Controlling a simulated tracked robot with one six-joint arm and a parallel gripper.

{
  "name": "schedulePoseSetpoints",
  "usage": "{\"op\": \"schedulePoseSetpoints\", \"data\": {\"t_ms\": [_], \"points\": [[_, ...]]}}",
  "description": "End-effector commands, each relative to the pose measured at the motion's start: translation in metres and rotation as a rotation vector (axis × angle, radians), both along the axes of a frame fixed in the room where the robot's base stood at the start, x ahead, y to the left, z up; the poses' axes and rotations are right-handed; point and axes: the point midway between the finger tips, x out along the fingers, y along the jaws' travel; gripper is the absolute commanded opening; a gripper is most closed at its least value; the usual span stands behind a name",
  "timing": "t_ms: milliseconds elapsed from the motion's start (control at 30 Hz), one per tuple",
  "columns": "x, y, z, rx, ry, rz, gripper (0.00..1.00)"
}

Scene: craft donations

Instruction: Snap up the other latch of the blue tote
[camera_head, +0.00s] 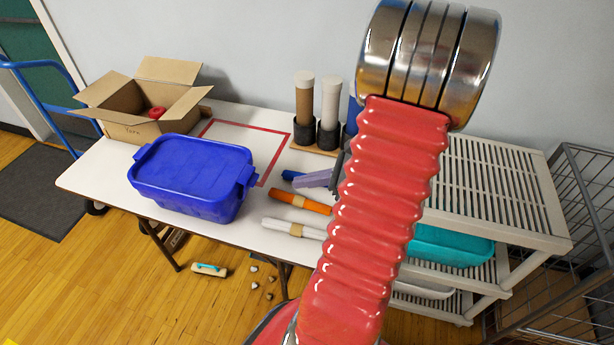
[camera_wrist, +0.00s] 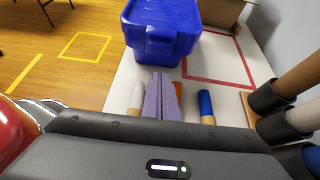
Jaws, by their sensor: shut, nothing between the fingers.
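The blue tote (camera_head: 190,185) with its blue lid stands on the white table, left of my gripper. Its right-end latch (camera_head: 247,176) sticks out from the side facing my gripper. Another blue piece (camera_head: 142,153) shows at its left end. I cannot tell clearly whether either latch is up or down. In the wrist view the tote (camera_wrist: 160,22) is straight ahead, with the near-end latch (camera_wrist: 157,46) facing me. My gripper (camera_head: 302,181) has pale purple fingers, shut and empty, apart from the tote. The fingertips also show in the wrist view (camera_wrist: 160,78).
Orange (camera_head: 300,201), white and blue rolls lie on the table near my gripper. Upright tubes (camera_head: 330,105) stand in dark holders behind. An open cardboard box (camera_head: 140,125) is at the back left. A red-taped rectangle (camera_head: 262,128) lies behind the tote. A beige slatted cart (camera_head: 490,185) stands right.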

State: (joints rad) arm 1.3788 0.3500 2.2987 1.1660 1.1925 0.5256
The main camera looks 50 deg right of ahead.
Motion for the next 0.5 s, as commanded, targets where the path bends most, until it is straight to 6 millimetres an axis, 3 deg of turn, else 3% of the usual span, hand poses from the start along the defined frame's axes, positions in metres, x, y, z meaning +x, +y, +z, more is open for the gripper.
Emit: {"op": "schedulePoseSetpoints", "data": {"t_ms": [500], "points": [[0.063,0.025,-0.036,0.000,0.001,0.005,0.00]]}}
